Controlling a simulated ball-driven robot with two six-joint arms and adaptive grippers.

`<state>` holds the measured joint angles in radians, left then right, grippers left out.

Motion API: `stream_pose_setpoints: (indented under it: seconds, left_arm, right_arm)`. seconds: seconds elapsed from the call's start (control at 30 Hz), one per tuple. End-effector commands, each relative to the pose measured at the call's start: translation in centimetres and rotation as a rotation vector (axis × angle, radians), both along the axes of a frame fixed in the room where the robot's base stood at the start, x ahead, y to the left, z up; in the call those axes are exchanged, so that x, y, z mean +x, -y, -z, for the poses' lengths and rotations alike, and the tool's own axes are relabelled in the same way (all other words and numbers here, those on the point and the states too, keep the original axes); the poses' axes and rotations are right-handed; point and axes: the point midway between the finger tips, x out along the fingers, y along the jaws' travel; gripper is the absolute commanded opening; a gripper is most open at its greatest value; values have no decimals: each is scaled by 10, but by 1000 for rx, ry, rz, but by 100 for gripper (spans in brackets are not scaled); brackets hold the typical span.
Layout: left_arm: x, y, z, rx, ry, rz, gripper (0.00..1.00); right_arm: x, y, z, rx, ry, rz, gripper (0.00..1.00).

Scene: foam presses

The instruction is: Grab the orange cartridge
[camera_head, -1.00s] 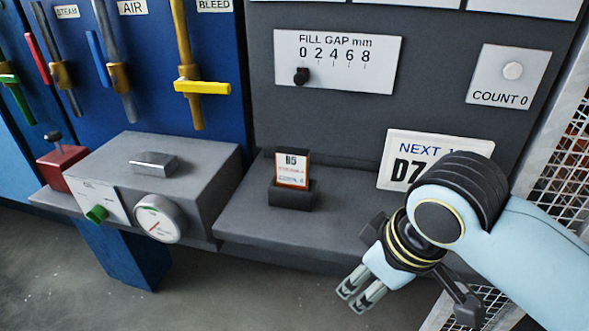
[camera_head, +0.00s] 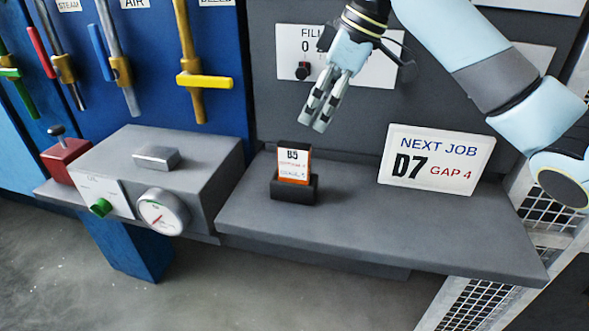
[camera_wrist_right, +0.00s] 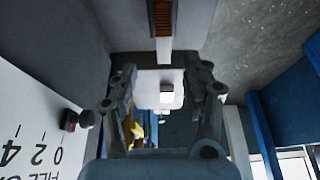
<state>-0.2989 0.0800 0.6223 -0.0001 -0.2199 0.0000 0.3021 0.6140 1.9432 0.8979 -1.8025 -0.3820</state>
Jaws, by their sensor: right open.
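The orange cartridge (camera_head: 293,176) stands upright in a small black holder (camera_head: 292,192) on the grey shelf. It carries a white label marked B5, and its lower part is hidden in the holder. My right gripper (camera_head: 314,119) is above the cartridge and slightly to its right in the head view, pointing down and left, apart from it. It is open and empty. In the right wrist view, its two fingers (camera_wrist_right: 161,75) stand apart with nothing between them. My left gripper is not in view.
A white NEXT JOB D7 GAP 4 sign (camera_head: 436,161) leans at the back right of the shelf (camera_head: 370,230). A grey box with a gauge (camera_head: 163,212) and green knob is at left. The FILL GAP panel (camera_head: 385,68) is behind my gripper. The shelf front is clear.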

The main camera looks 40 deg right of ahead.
Motion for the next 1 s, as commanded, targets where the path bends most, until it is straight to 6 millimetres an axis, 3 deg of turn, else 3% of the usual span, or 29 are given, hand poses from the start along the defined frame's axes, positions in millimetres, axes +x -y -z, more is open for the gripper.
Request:
stream_pose_setpoints:
  seconds: [0.1,0.37,0.63,0.93,1.0]
  left_arm:
    - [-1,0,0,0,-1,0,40]
    - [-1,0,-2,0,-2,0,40]
    - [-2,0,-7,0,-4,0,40]
    - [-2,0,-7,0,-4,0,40]
    - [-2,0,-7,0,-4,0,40]
  right_arm:
    - [6,-7,20,5,-3,0,48]
    - [13,-16,42,4,-2,0,48]
    - [27,-31,77,3,-2,1,48]
    - [29,-32,82,-1,0,0,48]
    - [29,-32,82,-1,0,1,39]
